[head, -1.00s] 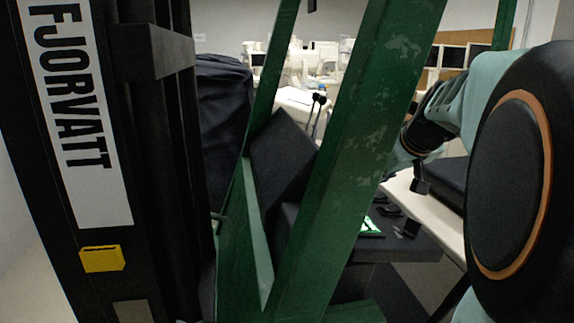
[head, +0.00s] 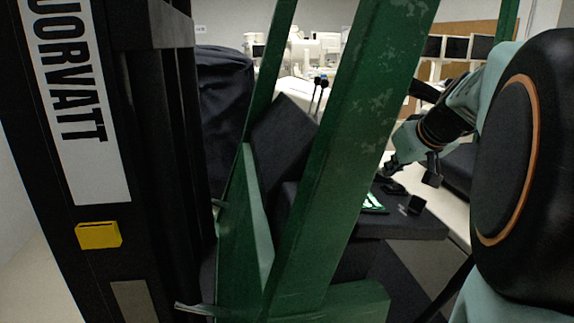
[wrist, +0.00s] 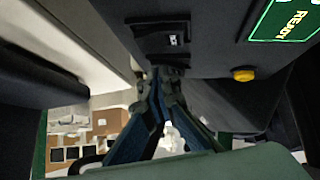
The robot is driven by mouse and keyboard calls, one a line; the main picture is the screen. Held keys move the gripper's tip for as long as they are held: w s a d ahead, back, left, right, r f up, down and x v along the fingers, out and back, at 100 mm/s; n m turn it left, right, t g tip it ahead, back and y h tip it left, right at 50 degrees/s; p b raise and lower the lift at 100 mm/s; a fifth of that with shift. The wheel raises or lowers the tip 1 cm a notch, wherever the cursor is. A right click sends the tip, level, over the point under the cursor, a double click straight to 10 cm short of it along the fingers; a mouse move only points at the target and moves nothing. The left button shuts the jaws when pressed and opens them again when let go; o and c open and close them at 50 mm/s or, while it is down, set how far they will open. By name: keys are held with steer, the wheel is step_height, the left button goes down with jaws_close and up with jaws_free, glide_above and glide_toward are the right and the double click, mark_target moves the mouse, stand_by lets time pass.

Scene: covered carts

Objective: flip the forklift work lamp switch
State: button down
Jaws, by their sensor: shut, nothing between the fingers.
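In the wrist view a dark console panel (wrist: 212,32) fills the top. It carries a black switch (wrist: 160,41) with a small white mark; I cannot read the mark or tell which way the switch is set. My gripper (wrist: 166,72) is shut and empty, its fingertips just below the switch in the picture; I cannot tell whether they touch. In the head view my gripper (head: 389,170) is above the console (head: 400,227), close to the dark controls and partly behind a green post.
A green READY display (wrist: 285,18) and a yellow button (wrist: 243,74) are right of the switch in the wrist view. A slanted green post (head: 352,140) and a black mast (head: 160,140) with a FJORVATT label (head: 75,95) stand in front. Two levers (head: 319,90) rise behind.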

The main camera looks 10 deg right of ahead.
steer(key=shift+a+f, duration=0.15)
steer(key=shift+a, duration=0.05)
steer(key=shift+a, duration=0.8)
